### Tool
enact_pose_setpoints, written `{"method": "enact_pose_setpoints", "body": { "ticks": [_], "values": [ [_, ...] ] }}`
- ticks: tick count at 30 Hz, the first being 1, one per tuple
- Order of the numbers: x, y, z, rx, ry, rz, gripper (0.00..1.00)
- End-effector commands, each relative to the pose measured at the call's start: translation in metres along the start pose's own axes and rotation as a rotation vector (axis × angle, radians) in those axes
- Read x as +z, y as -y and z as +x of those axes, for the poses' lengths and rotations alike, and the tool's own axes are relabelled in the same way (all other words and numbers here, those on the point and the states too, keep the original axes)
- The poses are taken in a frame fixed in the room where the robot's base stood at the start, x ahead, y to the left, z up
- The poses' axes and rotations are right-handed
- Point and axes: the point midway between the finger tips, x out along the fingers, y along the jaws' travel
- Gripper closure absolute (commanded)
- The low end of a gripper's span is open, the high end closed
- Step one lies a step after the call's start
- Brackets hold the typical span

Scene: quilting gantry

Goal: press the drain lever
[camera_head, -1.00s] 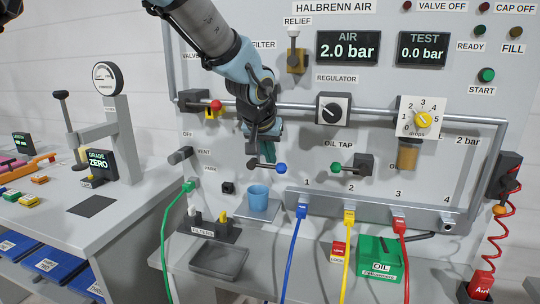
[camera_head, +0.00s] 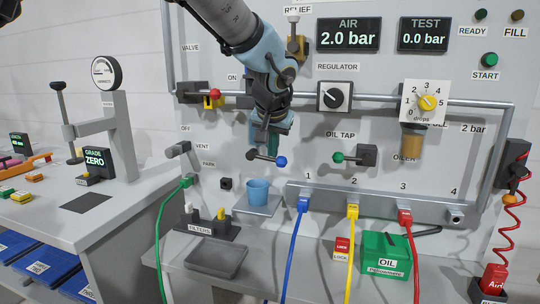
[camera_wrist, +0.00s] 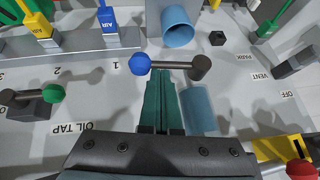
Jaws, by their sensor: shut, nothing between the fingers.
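A lever with a blue knob (camera_head: 282,161) and a dark rod sticks out of the panel above a blue cup (camera_head: 258,191). It is the likely drain lever, but I see no label for it. In the wrist view the lever (camera_wrist: 172,64) lies across the picture just past my fingertips, with the knob at left and the pivot at right. My gripper (camera_head: 272,150) points down just above the lever, partly covering its mount. In the wrist view my gripper (camera_wrist: 163,78) has its teal fingers together and empty. I cannot tell whether they touch the rod.
A horizontal pipe (camera_head: 455,105) runs behind my arm. The green-knobbed oil tap (camera_head: 352,157) is to the right, and a red-knobbed valve (camera_head: 213,96) to the left. Below are a manifold (camera_head: 430,210) with coloured hoses, a filter rack (camera_head: 208,227) and a grey tray (camera_head: 216,257).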

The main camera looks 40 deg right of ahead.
Motion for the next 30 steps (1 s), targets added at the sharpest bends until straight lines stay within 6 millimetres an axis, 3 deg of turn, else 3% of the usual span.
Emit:
{"method": "enact_pose_setpoints", "body": {
  "ticks": [1,15,30],
  "values": [
    [0.005,-0.005,0.009,-0.018,-0.004,0.015,1.0],
    [0.017,-0.015,0.026,-0.298,-0.003,0.202,1.0],
    [0.035,-0.015,0.052,-0.694,-0.001,0.465,1.0]
  ]
}}
